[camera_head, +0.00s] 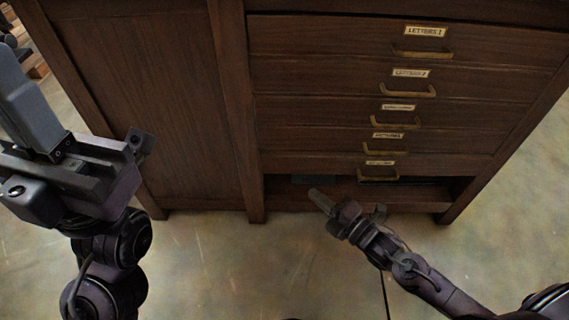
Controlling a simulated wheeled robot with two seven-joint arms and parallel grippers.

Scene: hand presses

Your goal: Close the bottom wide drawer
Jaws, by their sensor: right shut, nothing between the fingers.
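A dark wooden cabinet (150,90) has a stack of wide drawers with brass handles and paper labels. The lowest drawer front (290,162) has its own brass handle (378,177) and a small label. A dark open space lies beneath it. I cannot tell from this steep angle how far this drawer stands out. My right gripper (320,200) is shut and empty, just in front of the open space, below and left of the lowest handle. My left gripper (20,90) is raised at the left, apart from the drawers; whether its fingers are parted is unclear.
A plain wooden panel fills the cabinet's left side. The bottom rail (420,206) and legs of the cabinet stand close to the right gripper. The concrete floor (220,275) in front is clear. Some wooden items (35,66) show at the far left edge.

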